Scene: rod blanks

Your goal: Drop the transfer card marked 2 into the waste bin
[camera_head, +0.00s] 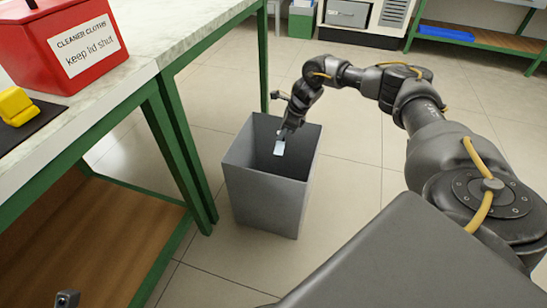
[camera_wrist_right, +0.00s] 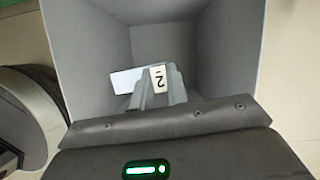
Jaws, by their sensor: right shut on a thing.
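My right gripper (camera_head: 284,138) points down into the mouth of the grey waste bin (camera_head: 265,200), which stands on the floor beside the bench. It is shut on a small pale card (camera_head: 279,148), held inside the bin's opening. In the right wrist view, the card marked 2 (camera_wrist_right: 158,78) shows between the fingertips, with the bin's inner walls (camera_wrist_right: 215,50) around it. A white flat piece (camera_wrist_right: 125,80) shows to the left of the mark; I cannot tell whether it is part of the same card. My left gripper is not in view.
The green-framed bench (camera_head: 165,60) stands left of the bin, close to it. On it are a red cleaner-cloths box (camera_head: 70,45) and a yellow object (camera_head: 16,106) on a dark mat. Tiled floor (camera_head: 350,190) is clear right of the bin.

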